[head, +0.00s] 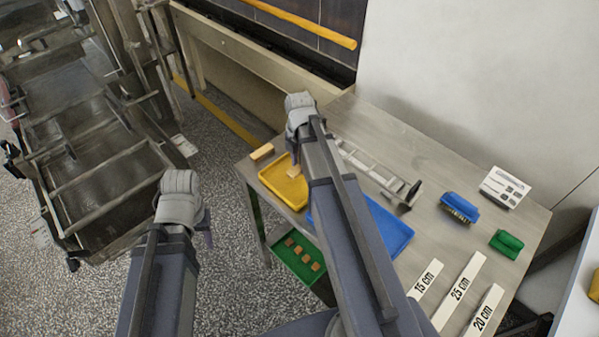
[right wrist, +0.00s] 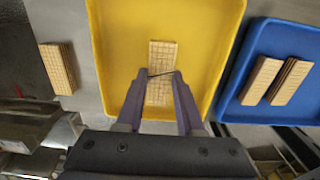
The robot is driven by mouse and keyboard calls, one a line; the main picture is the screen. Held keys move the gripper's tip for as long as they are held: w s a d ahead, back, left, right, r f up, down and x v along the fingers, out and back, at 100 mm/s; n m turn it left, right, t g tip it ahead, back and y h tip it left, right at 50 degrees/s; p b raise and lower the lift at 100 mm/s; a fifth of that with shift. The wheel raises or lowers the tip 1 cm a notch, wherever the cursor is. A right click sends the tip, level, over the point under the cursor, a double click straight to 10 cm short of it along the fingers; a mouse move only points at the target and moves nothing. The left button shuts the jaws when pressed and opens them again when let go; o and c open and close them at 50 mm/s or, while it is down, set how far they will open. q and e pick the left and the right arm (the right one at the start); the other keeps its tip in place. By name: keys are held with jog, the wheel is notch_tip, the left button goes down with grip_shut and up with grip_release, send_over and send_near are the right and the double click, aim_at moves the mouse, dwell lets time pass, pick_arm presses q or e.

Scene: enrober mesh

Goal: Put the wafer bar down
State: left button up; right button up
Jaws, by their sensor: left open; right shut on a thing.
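A tan, grid-marked wafer bar (right wrist: 161,58) is between the fingertips of my right gripper (right wrist: 161,74), which is shut on it. In the right wrist view it lies over the floor of the yellow tray (right wrist: 112,30); I cannot tell whether it touches the tray. In the head view my right gripper (head: 296,160) is over the same yellow tray (head: 271,182), with the wafer bar (head: 294,173) partly showing below. My left gripper (head: 207,232) is open and empty over the floor, left of the table.
Another wafer bar (right wrist: 58,68) lies on the table left of the yellow tray. More bars (right wrist: 288,82) lie in the blue tray (right wrist: 248,50) at right. A green tray (head: 284,259) is lower down.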

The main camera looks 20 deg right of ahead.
aim_at(299, 166)
pick_arm(q)
jog(key=shift+f+b, duration=0.85)
jog(key=shift+f, duration=0.5)
pick_arm(e)
jog(key=shift+f, duration=1.3)
jog(key=shift+f, duration=0.2)
pick_arm(q)
jog(key=shift+f, duration=0.15)
pick_arm(e)
jog(key=o, duration=1)
jog(key=shift+r, duration=0.2)
pick_arm(q)
notch_tip(299, 166, up, 12)
jog(key=p, duration=1.2)
jog(key=shift+r, duration=0.2)
pick_arm(e)
notch_tip(299, 166, up, 12)
jog(key=shift+r, duration=0.1)
